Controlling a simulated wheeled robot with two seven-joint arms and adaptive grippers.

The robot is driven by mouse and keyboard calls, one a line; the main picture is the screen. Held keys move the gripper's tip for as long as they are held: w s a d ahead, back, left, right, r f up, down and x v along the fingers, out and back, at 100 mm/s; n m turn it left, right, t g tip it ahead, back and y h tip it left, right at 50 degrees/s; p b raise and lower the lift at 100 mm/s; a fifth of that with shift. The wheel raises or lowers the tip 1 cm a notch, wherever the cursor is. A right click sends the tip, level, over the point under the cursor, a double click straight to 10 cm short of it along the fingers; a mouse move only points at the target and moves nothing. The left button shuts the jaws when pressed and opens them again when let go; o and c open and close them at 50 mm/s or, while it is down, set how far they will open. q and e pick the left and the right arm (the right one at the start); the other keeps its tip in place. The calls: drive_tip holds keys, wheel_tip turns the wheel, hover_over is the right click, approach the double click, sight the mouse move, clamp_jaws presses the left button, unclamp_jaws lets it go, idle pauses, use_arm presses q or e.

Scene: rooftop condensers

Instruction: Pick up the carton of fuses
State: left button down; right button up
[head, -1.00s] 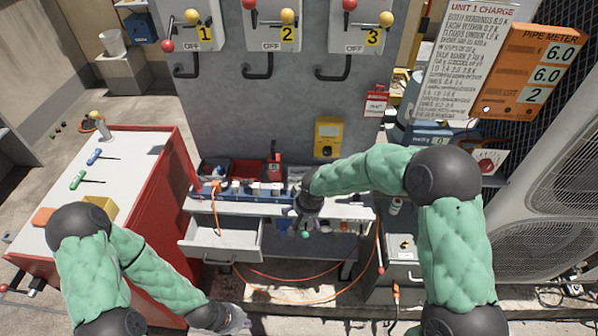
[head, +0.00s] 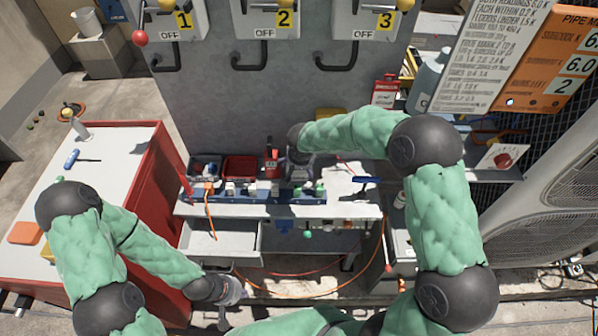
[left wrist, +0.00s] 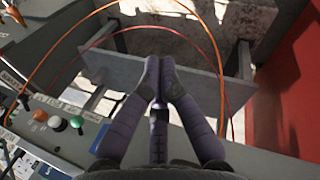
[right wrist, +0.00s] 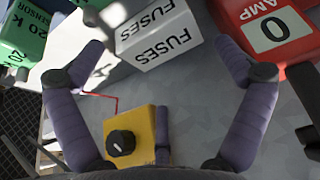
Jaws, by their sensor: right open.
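The carton of fuses (right wrist: 158,38) is a white box with "FUSES" in black on two faces, in the right wrist view. My right gripper (right wrist: 160,48) is open, with one finger on each side of the carton; I cannot tell whether either touches it. In the head view my right gripper (head: 298,165) is over the back of the bench shelf, and I cannot make out the carton there. My left gripper (left wrist: 158,68) is shut and empty, fingertips together. In the head view it (head: 228,298) is low, in front of the open drawer.
In the right wrist view a red amp meter (right wrist: 272,28) is right of the carton, a green sensor box (right wrist: 22,35) left, and a yellow knobbed box (right wrist: 130,137) below. An open drawer (head: 222,240) juts out under the bench. A red cabinet (head: 150,190) stands left.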

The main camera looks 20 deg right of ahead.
sight(299, 172)
drive_tip(key=shift+b+x, duration=0.65)
drive_tip(key=shift+x, duration=2.15)
drive_tip(key=shift+a, duration=0.1)
drive_tip(key=c, duration=1.2)
